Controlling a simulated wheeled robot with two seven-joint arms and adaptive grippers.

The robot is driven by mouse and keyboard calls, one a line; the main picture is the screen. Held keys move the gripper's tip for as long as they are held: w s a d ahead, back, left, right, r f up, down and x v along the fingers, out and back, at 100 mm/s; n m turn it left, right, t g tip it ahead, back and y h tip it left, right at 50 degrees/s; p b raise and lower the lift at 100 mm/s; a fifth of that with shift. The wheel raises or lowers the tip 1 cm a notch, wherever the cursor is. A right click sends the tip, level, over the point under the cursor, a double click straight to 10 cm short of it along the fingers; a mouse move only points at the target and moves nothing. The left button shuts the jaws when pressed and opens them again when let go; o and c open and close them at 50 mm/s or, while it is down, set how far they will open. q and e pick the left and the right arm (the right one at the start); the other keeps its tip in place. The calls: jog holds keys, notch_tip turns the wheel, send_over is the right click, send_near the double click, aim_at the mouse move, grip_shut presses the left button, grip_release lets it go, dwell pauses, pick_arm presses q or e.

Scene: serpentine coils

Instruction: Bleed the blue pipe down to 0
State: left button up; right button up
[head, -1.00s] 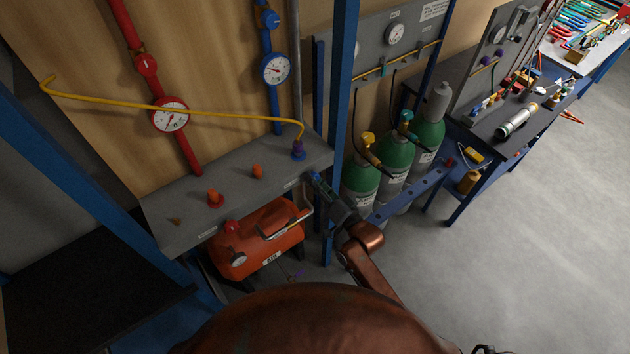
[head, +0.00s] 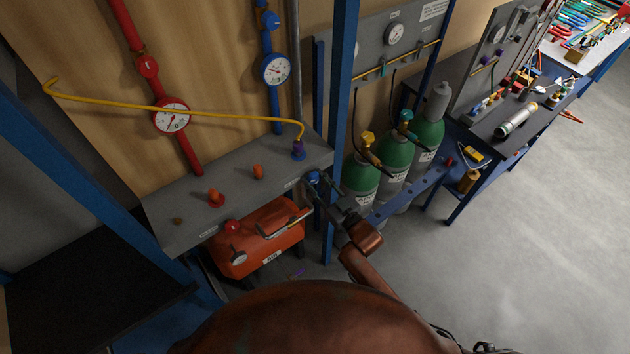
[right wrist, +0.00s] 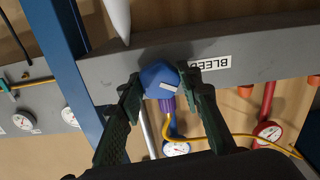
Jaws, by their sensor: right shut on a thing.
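The blue pipe (head: 266,42) runs down the wooden wall, with a blue valve (head: 271,19) near its top. Its round white blue-rimmed gauge (head: 276,69) hangs below; the reading is too small to tell. A blue knob (head: 313,177) sits on the front face of the grey shelf; it also shows in the right wrist view (right wrist: 158,76), beside a BLEED label (right wrist: 203,64). My right gripper (head: 311,183) is shut on this knob, with one finger on each side in the right wrist view (right wrist: 162,82). My left gripper is out of view.
A red pipe (head: 188,148) with a gauge (head: 171,117) stands left of the blue one. A yellow hose (head: 215,115) crosses to a purple fitting (head: 298,146) on the shelf. An orange compressor (head: 262,240) sits below. A blue post (head: 341,90) and green cylinders (head: 394,160) stand right.

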jog(key=n, duration=0.5)
jog(key=shift+a+n+b, duration=0.1)
jog(key=shift+n+b, duration=0.2)
jog(key=shift+b, duration=0.05)
jog(key=n+b, duration=0.1)
jog(key=n, duration=0.5)
jog(key=shift+s+n, duration=0.1)
jog(key=shift+n, duration=0.2)
jog(key=o, duration=1.2)
jog(key=shift+c, duration=0.2)
jog(key=shift+s+d, duration=0.1)
jog(key=shift+d, duration=0.1)
jog(key=v, duration=1.1)
jog(key=shift+s+d, duration=0.15)
jog(key=shift+s, duration=0.15)
